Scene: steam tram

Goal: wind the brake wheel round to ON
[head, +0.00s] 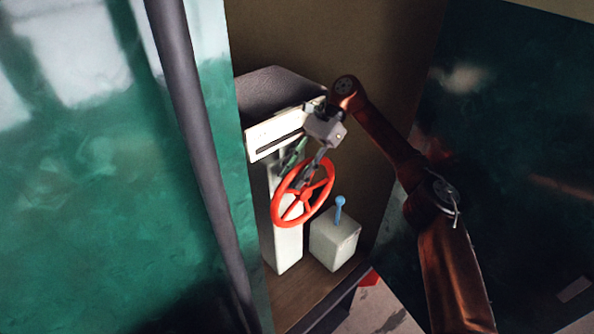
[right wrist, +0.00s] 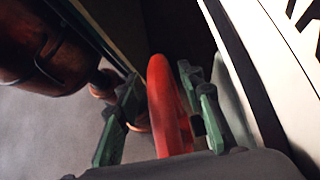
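The red brake wheel (head: 297,212) is a spoked ring, tilted, on the front of a pale post (head: 287,245). My right gripper (head: 298,178) reaches down to the upper part of the wheel. In the right wrist view the red rim (right wrist: 160,105) runs between the green fingers of my right gripper (right wrist: 158,85). The fingers are apart, with a gap showing between the left finger and the rim. A pale plate with a dark slot (head: 272,135) sits at the top of the post; its wording cannot be read. My left gripper is out of view.
A grey box with a blue-knobbed lever (head: 340,212) stands just right of the wheel. A dark pole (head: 190,110) and green wall (head: 90,200) are on the left. Part of a white plate with black lettering (right wrist: 300,40) shows in the right wrist view.

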